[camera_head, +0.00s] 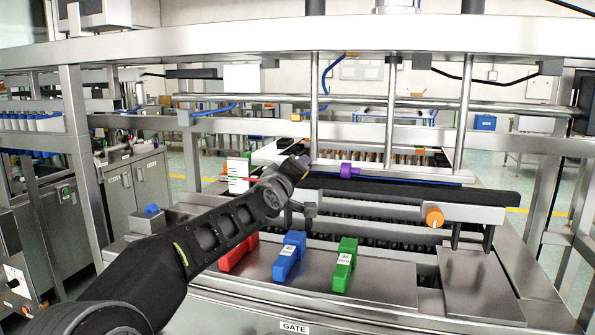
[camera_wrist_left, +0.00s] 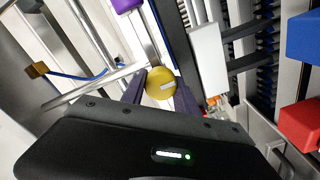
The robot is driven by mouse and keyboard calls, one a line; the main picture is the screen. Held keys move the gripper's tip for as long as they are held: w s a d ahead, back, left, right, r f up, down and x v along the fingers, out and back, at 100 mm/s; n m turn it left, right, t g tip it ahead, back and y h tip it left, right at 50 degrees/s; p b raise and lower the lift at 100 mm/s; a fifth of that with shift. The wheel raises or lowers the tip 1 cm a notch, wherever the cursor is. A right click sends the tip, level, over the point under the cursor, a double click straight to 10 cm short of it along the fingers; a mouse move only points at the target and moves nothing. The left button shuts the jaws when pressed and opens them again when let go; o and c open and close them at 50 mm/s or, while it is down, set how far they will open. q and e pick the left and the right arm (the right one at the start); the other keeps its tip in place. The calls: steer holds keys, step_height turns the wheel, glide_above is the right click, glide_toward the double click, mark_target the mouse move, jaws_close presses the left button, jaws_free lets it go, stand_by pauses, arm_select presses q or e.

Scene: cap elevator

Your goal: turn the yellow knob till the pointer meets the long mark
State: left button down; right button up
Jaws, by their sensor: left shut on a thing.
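The yellow knob (camera_wrist_left: 160,83) shows in the left wrist view as a round disc with a short pale line on its face. My left gripper (camera_wrist_left: 160,92) has one dark finger on each side of it and is shut on it. In the head view my left arm reaches in from the left; its gripper (camera_head: 304,163) is at the rail and hides the knob. A white upright card (camera_head: 237,172) stands left of the gripper, with a red pointer (camera_head: 252,179) across its lower part. The card's marks are too small to read, so I cannot tell whether the pointer meets the long one.
A purple knob (camera_head: 347,170) sits close right of the gripper, and an orange knob (camera_head: 434,217) farther right. Red (camera_head: 238,254), blue (camera_head: 289,256) and green (camera_head: 345,265) blocks lie on the steel deck below. Upright bars (camera_head: 313,105) stand close behind.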

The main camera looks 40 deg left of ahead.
arm_select(q)
steer(key=c, duration=0.9)
jaws_free()
steer(key=shift+s+r, duration=0.1)
steer(key=shift+s, duration=0.15)
steer(key=p+v, duration=0.1)
steer(key=v, duration=0.6)
steer(key=shift+s+d, duration=0.1)
steer(key=shift+d, duration=0.05)
steer(key=shift+p, duration=0.35)
